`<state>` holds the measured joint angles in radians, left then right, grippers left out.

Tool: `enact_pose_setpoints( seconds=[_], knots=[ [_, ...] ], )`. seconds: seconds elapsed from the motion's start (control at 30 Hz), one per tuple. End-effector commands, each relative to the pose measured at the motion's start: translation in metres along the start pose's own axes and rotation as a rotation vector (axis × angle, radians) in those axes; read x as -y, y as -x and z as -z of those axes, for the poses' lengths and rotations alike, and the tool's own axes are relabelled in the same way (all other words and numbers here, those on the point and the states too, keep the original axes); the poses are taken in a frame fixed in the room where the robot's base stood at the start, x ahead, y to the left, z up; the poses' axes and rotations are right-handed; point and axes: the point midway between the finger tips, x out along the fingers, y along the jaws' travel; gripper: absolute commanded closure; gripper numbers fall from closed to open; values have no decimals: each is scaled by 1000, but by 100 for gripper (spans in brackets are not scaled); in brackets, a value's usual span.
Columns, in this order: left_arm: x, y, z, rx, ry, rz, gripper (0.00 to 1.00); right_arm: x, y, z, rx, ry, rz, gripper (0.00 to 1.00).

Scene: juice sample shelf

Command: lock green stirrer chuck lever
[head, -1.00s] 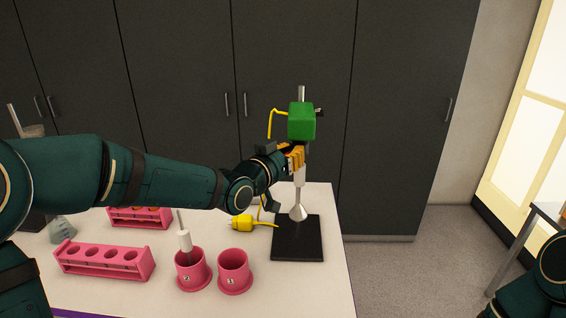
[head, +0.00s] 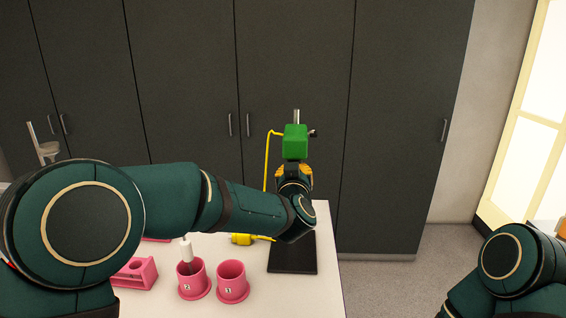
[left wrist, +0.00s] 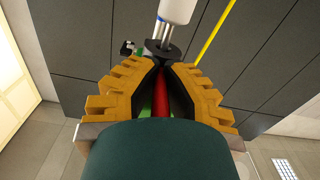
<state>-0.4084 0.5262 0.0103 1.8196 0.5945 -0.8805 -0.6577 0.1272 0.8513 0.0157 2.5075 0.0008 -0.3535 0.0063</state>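The green stirrer head (head: 296,143) sits high on an upright metal rod above a black base plate (head: 292,257). A small dark lever (head: 313,133) sticks out from its right side. My left gripper (head: 294,172) is just below and in front of the head, hiding its lower part and the shaft. In the left wrist view, the orange fingers of the left gripper (left wrist: 159,66) come together at the tips, close to a black disc (left wrist: 159,49) under a white cylinder (left wrist: 177,10). Contact is unclear. A small black-ended part (left wrist: 128,47) lies left of the disc. My right gripper is out of view.
Pink cups (head: 232,283) and (head: 193,281) stand on the white table, one holding a white-topped tool (head: 187,250). A pink rack (head: 135,274) is partly behind my arm. A yellow plug (head: 241,239) and cable lie beyond. Dark cabinets (head: 185,90) stand behind.

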Motion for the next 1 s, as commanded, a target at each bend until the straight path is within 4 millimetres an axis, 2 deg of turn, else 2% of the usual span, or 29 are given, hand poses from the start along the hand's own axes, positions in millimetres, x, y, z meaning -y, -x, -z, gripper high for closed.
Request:
enact_pose_setpoints(
  seconds=[0.03,0.1,0.5,0.7,1.0],
  knots=[
    [-7,0,8,-7,-2,39,100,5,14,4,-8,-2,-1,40],
    [-9,0,8,-16,-1,106,100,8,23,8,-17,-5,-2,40],
    [-18,-4,5,-58,3,459,100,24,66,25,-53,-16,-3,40],
    [-19,-6,4,-73,4,584,100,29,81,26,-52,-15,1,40],
    [-20,-6,3,-83,5,682,100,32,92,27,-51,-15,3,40]
  ],
)
